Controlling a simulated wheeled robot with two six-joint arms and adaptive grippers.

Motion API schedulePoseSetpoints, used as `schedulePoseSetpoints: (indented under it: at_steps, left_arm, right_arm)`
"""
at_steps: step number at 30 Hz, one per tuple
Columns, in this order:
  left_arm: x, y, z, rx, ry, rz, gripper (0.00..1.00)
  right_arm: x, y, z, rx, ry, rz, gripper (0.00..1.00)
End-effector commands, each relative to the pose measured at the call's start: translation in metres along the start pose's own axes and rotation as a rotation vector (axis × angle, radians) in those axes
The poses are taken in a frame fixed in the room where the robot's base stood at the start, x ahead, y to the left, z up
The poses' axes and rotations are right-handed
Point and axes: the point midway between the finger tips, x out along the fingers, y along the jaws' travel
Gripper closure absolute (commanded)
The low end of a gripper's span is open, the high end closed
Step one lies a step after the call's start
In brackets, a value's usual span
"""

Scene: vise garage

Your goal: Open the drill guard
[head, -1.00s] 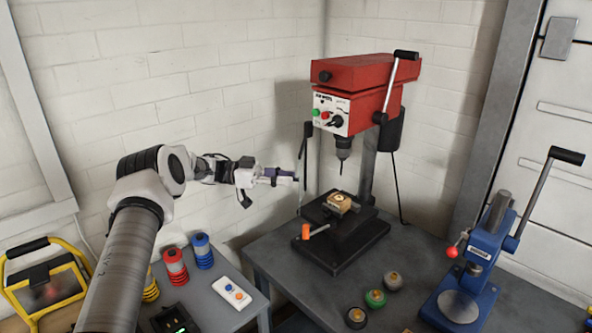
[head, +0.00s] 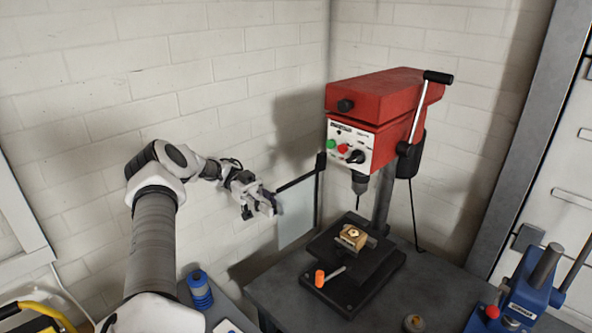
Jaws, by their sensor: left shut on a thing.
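The red drill press (head: 375,105) stands on the grey bench with its bit pointing down. Its drill guard (head: 297,218), a clear panel with a black frame, hangs at the left of the press. The panel is swung out to the left, away from the bit, and its face shows. My left gripper (head: 268,202) is shut on the guard at its free left edge. The fingertips partly hide the contact. My right gripper is not in view.
A vise with a wooden block (head: 351,237) sits on the press's black base, with an orange-handled tool (head: 320,278) in front. A blue arbor press (head: 530,290) stands at right. A blue ring stack (head: 200,290) is at lower left.

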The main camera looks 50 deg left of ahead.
Motion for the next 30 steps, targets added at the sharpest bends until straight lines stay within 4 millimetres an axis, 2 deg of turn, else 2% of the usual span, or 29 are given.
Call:
schedulePoseSetpoints:
  at_steps: [4,14,15,16,26,30]
  left_arm:
    - [-0.004,0.007,0.001,0.001,-0.003,0.002,1.0]
    - [-0.005,0.007,0.0,0.0,-0.005,0.003,1.0]
    - [-0.005,0.007,0.0,0.0,-0.005,0.003,0.62]
    - [-0.005,0.007,0.0,0.0,-0.005,0.003,0.52]
    - [-0.004,0.007,-0.002,0.002,-0.003,0.004,0.52]
    - [-0.005,0.006,-0.013,0.006,-0.001,0.004,0.52]
  right_arm:
    - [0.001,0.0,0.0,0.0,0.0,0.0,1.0]
    - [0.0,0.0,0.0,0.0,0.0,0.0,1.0]
    - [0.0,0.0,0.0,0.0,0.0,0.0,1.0]
    - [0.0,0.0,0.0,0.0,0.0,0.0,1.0]
    - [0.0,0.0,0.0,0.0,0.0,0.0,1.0]
    - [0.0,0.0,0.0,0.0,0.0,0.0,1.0]
